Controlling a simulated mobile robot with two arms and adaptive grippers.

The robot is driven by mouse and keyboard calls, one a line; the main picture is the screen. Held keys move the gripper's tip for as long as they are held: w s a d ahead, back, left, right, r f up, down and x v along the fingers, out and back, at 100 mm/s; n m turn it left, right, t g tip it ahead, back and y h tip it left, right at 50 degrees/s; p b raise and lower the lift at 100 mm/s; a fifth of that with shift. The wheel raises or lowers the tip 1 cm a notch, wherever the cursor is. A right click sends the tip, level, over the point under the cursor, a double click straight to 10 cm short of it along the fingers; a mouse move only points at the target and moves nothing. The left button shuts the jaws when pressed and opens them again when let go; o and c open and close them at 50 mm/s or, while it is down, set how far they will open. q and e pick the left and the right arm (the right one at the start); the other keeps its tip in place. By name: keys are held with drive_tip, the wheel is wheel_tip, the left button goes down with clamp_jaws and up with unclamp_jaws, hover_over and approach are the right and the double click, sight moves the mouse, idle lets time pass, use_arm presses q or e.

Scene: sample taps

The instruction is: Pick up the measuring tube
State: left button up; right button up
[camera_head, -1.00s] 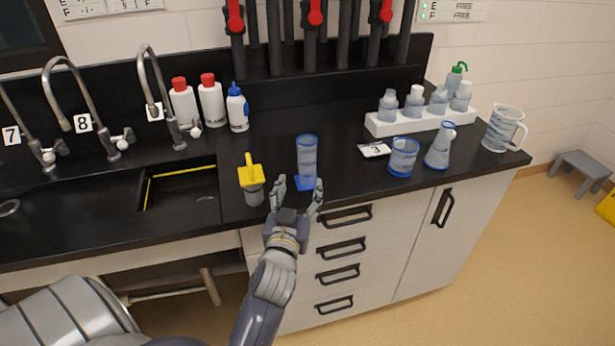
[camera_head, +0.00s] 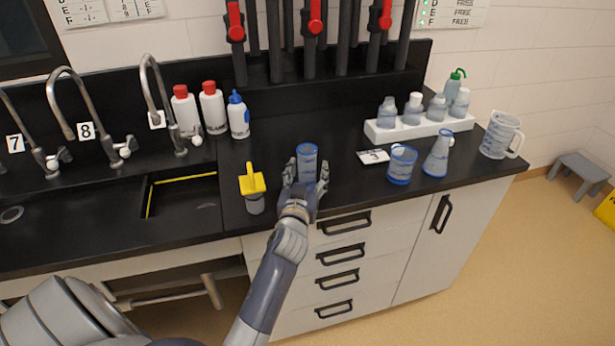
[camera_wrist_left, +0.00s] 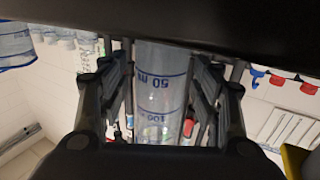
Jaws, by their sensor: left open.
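The measuring tube (camera_head: 307,160) is a clear cylinder with a blue rim and blue markings. It stands upright on the black counter near the front edge. My left gripper (camera_head: 306,176) is open, with one finger on each side of the tube's body; the hand hides the tube's lower part and base. In the left wrist view the tube (camera_wrist_left: 161,90) shows between the two open fingers (camera_wrist_left: 160,100), with visible gaps beside it. My right gripper is not in view.
A yellow-topped container (camera_head: 253,190) stands close left of my left gripper. A blue-rimmed beaker (camera_head: 401,166), a flask (camera_head: 438,155) and a jug (camera_head: 500,136) stand to the right. Three bottles (camera_head: 213,108) stand behind on the left. A sink (camera_head: 180,208) lies to the left.

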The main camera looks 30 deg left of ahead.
use_arm(q)
drive_tip(key=c, duration=1.1)
drive_tip(key=shift+c, duration=0.2)
drive_tip(key=shift+r, duration=0.15)
